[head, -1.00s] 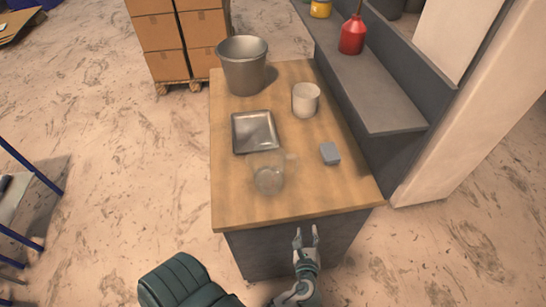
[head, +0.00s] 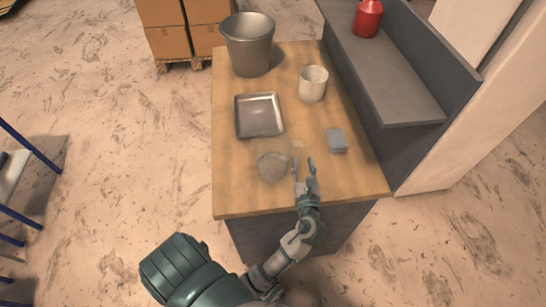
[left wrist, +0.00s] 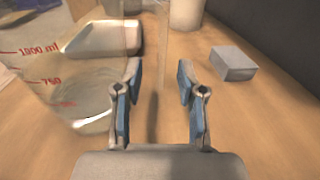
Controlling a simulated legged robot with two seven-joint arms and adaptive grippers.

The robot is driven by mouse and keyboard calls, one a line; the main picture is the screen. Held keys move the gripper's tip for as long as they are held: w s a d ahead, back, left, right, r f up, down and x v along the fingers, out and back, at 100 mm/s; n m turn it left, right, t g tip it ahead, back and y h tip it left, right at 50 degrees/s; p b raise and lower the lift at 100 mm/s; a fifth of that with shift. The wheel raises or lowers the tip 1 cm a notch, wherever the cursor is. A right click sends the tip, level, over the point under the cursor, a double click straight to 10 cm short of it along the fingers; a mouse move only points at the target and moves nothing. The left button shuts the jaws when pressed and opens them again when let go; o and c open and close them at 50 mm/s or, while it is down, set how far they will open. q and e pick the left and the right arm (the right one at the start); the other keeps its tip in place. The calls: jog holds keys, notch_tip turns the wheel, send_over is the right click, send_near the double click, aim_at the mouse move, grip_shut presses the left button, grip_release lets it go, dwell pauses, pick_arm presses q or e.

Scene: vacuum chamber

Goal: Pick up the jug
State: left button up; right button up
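The jug (head: 272,165) is clear and see-through, standing on the wooden table top near its front edge in the head view. In the left wrist view the jug (left wrist: 72,80) fills the left side, with red volume marks on its wall. My left gripper (head: 304,163) is just right of the jug, above the table's front part. My right gripper is not in view.
A grey block (head: 337,141) lies right of my left gripper. Behind the jug are a metal tray (head: 240,118), a white cup (head: 313,84) and a metal bucket (head: 248,46). A grey shelf (head: 395,85) with a red container (head: 368,18) runs along the right side.

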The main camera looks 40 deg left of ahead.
aim_at(302, 157)
pick_arm(q)
jog(key=x, duration=0.3)
jog(key=shift+w+f+b, duration=0.1)
jog(key=shift+b, duration=0.3)
jog(key=shift+w+d, duration=0.1)
jog(key=shift+w, duration=0.4)
jog(key=shift+a, duration=0.6)
jog(key=c, duration=0.7)
jog(key=shift+a, duration=0.15)
grip_shut()
jog(key=shift+d, duration=0.55)
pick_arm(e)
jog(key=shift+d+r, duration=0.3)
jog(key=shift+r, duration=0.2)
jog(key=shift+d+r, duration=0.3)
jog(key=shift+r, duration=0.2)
